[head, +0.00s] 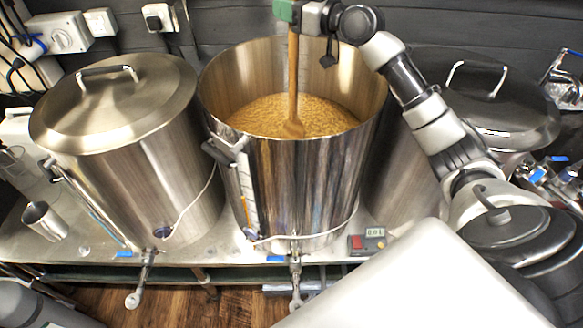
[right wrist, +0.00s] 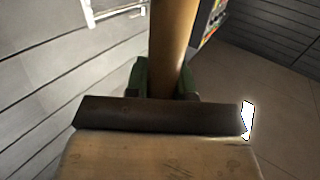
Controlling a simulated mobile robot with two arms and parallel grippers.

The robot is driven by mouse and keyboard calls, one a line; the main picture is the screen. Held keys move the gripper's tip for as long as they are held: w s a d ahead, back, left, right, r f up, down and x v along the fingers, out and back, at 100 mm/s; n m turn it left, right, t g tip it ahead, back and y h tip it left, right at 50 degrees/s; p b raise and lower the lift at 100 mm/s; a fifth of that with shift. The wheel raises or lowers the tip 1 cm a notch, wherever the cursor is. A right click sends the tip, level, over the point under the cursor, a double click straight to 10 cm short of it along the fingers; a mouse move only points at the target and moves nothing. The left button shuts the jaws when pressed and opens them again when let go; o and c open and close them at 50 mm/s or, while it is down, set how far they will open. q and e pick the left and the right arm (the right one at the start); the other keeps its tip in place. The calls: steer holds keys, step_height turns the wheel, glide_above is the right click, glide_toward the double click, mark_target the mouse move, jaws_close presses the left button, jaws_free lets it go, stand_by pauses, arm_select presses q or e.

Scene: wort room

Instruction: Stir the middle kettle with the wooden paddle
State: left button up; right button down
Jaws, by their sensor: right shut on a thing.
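The middle kettle (head: 300,190) stands open between two other kettles, with golden grainy mash (head: 330,115) inside. The wooden paddle (head: 293,75) is upright in it, its lower end at the surface of the mash near the kettle's front wall. My right gripper (head: 289,12) is above the kettle at the top edge of the head view, shut on the paddle's shaft. In the right wrist view the shaft (right wrist: 172,45) sits between the green finger pads. My left gripper is not in view.
A lidded kettle (head: 120,110) stands on the left and another lidded kettle (head: 480,95) on the right, partly behind my right arm. A steel cup (head: 45,220) and a small controller with a display (head: 368,241) are on the steel bench. Valves stick out in front.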

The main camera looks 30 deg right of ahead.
step_height(320, 180, up, 30)
steer(key=p, duration=1.2)
steer(key=shift+r, duration=0.15)
stand_by(0.4)
